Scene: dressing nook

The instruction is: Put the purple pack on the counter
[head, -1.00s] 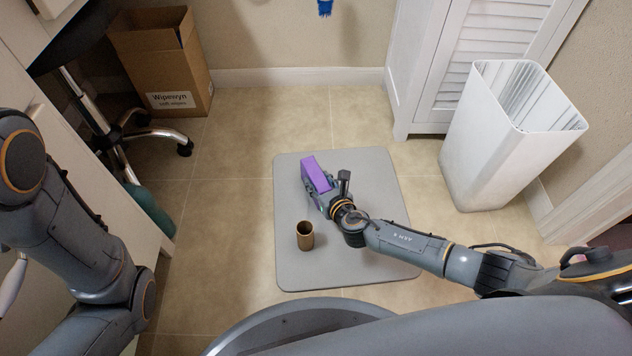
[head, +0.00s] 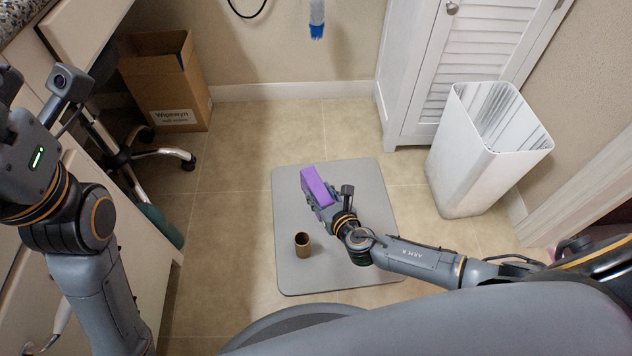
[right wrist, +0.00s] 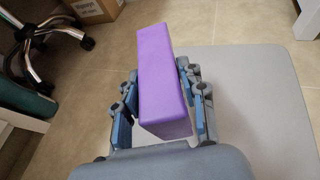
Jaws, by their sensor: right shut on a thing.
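The purple pack (head: 317,187) is a box-shaped block held in my right gripper (head: 321,200) above the grey mat. In the right wrist view the pack (right wrist: 164,80) sits between the two blue-padded fingers of the gripper (right wrist: 162,112), which are shut on its sides. A counter top with a speckled surface (head: 22,14) shows only at the upper left corner of the head view. My left arm is raised at the left edge; its gripper fingers are cut off or unclear there.
A brown cup (head: 303,245) stands on the grey mat (head: 350,178). A cardboard box (head: 165,85) and a wheeled chair (head: 165,155) are at the left. A white bin (head: 485,150) stands by the louvred cabinet (head: 465,75) at right. Tiled floor between them is clear.

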